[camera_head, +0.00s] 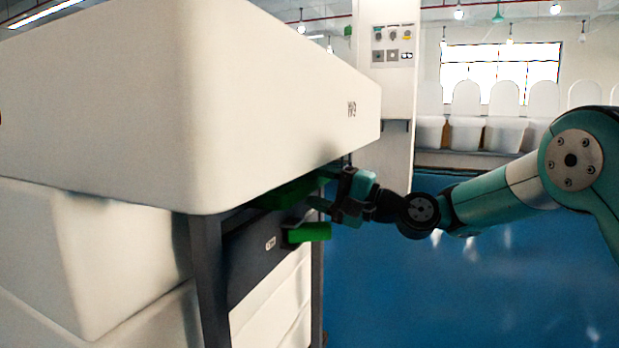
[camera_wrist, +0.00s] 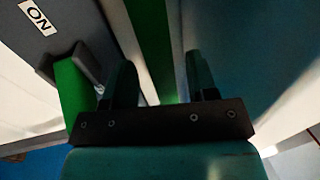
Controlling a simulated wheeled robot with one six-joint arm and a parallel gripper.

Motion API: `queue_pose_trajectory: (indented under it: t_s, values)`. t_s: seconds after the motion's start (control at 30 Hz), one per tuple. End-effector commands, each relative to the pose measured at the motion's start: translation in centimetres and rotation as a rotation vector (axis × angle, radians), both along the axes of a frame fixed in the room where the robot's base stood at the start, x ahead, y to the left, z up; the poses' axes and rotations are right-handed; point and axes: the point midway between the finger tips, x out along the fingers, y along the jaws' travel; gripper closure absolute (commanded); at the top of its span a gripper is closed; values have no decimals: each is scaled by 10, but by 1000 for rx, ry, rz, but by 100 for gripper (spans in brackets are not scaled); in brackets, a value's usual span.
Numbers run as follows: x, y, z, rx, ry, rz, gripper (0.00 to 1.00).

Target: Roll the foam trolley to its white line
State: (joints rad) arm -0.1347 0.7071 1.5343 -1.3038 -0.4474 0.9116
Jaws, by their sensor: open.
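The foam trolley (camera_head: 209,270) fills the left of the head view: a dark grey frame with big white foam blocks (camera_head: 275,95) on and in it. Its dark side panel (camera_head: 262,250) carries a small label and a green handle piece (camera_head: 308,233). A second green part (camera_head: 290,192) sits in shadow under the top block. My gripper (camera_head: 321,190) is open at the trolley's near right side, close to these green parts. In the wrist view both fingers (camera_wrist: 163,78) stand apart, with a green strip visible between them and the green handle piece (camera_wrist: 72,95) left of them. Contact cannot be told. No white line is visible.
Blue floor (camera_head: 420,290) lies open to the right of the trolley. A white pillar (camera_head: 388,85) with a panel of switches stands behind it. White toilets (camera_head: 466,125) line a shelf at the back right, below a bright window.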

Motion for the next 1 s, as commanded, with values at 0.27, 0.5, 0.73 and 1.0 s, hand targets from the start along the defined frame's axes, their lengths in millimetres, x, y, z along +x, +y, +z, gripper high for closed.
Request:
queue_pose_trajectory:
  t_s: [0.27,0.5,0.73,1.0]
  values:
    - [8,20,4,-1,1,0,47]
    - [8,21,4,0,2,-1,47]
    - [8,21,4,-1,1,-1,98]
    - [9,25,6,0,2,0,100]
